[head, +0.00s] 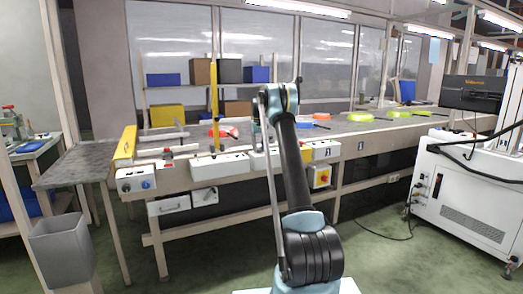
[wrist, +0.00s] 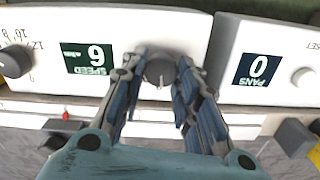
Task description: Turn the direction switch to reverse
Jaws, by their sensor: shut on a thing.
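The direction switch (wrist: 160,68) is a round grey knob on the white front panel, at the top middle of the wrist view. A small pale mark shows at its lower edge. My gripper (wrist: 161,72) has its two blue-grey fingers on either side of the knob and is shut on it. The fingers cover the panel around the knob, so no direction labels can be read. In the head view my arm hides the switch and most of my gripper.
Right, past a gap, is a pans display (wrist: 257,68) reading 0, with a white knob (wrist: 304,78). A red and yellow switch box (head: 320,176) sits below the conveyor.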

